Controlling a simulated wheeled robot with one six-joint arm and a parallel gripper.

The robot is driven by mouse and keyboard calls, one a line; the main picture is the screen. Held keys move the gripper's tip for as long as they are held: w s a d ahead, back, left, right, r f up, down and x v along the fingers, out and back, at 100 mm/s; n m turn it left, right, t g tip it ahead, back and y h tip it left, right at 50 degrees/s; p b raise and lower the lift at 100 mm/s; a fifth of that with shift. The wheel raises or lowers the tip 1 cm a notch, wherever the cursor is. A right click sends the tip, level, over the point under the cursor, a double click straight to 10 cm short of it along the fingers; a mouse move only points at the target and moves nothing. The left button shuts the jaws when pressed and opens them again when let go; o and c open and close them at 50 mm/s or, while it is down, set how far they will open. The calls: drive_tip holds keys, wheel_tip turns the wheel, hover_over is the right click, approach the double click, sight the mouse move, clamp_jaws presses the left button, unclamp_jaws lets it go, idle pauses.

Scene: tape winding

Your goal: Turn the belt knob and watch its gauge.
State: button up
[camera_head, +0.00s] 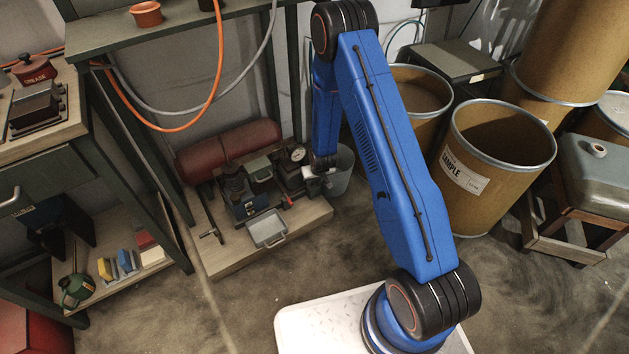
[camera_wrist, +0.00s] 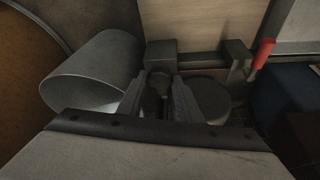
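In the head view, my gripper (camera_head: 324,172) is low beside the right end of a small dark machine (camera_head: 262,190). A white-faced round gauge (camera_head: 297,154) stands on the machine, just left of my gripper; its reading is too small to tell. In the wrist view, my gripper (camera_wrist: 160,85) has its two fingers apart, with a dark rounded part, seemingly the belt knob (camera_wrist: 158,88), between them. I cannot tell whether the fingers touch it. A dark disc (camera_wrist: 211,98), perhaps the gauge's back, is right of the fingers; no dial face shows there.
The machine stands on a low wooden platform (camera_head: 236,258) with a grey tray (camera_head: 267,229) and a red cylinder (camera_head: 226,148) behind. A grey bucket (camera_wrist: 92,75) is close left of my fingers in the wrist view. A red handle (camera_wrist: 264,53) shows right. Brown drums (camera_head: 497,165) stand right.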

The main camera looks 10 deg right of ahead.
drive_tip(key=shift+a+m, duration=0.1)
drive_tip(key=shift+m, duration=0.2)
drive_tip(key=m, duration=0.1)
drive_tip(key=m+h, duration=0.1)
drive_tip(key=m, duration=0.1)
drive_tip(key=m+h, duration=0.1)
drive_tip(key=m, duration=0.1)
drive_tip(key=shift+w+a+g, duration=0.1)
drive_tip(key=shift+a+g, duration=0.15)
drive_tip(key=shift+g, duration=0.05)
drive_tip(key=shift+w+a+m+g+h, duration=0.1)
drive_tip(key=shift+m+g+h, duration=0.25)
drive_tip(key=shift+m, duration=0.9)
drive_tip(key=shift+a+m+g+h, duration=0.15)
drive_tip(key=shift+m+h, duration=0.4)
drive_tip(key=shift+m, duration=0.7)
drive_tip(key=shift+d, duration=0.1)
drive_tip(key=o, duration=1)
drive_tip(key=shift+w, duration=0.1)
